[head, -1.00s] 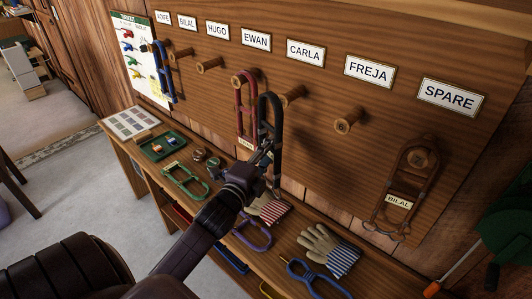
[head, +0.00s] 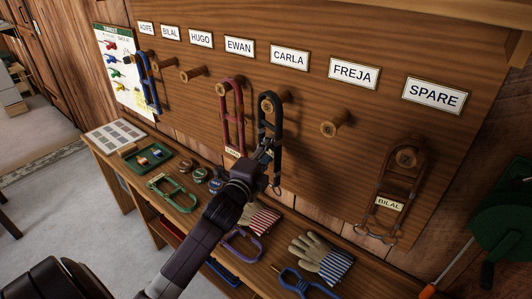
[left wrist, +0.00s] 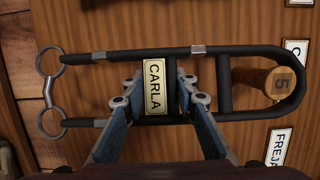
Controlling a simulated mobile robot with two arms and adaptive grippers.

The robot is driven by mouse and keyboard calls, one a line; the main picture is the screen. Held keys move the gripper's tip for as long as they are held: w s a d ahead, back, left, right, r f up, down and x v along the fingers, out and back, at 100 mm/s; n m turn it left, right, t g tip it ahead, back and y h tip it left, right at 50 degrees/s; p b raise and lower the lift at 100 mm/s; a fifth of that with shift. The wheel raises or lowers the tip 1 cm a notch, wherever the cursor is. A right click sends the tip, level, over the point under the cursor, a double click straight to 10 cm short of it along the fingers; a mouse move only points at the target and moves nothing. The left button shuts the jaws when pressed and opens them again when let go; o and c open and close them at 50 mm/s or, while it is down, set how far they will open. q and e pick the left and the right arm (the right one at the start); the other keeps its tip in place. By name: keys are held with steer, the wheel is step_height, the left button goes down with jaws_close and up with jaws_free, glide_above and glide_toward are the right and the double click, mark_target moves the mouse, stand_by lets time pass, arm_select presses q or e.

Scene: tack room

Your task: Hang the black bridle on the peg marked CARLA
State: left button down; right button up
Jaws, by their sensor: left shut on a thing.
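The black bridle (head: 276,132) hangs upright at the CARLA peg (head: 268,103), under the CARLA sign (head: 290,57). In the left wrist view the bridle (left wrist: 245,52) bears a CARLA tag (left wrist: 155,85), and the peg end marked 5 (left wrist: 283,82) shows inside its loop near the closed end. The peg seems to pass through the loop. My left gripper (head: 265,153) is shut on the bridle at the tag, below the peg; its blue fingers also show in the left wrist view (left wrist: 157,112). My right gripper is not in view.
A red bridle (head: 238,120) hangs on the EWAN peg close on the left. The FREJA peg (head: 330,129) is bare. A brown bridle tagged BILAL (head: 389,205) hangs under SPARE, a blue one (head: 150,85) at the left. Gloves (head: 322,258) and tack lie on the bench below.

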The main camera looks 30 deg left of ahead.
arm_select(q)
steer(key=shift+w+d+b, duration=0.1)
steer(key=shift+w+b, duration=0.25)
steer(key=shift+w, duration=0.4)
steer(key=shift+w+f, duration=0.35)
steer(key=shift+w, duration=0.25)
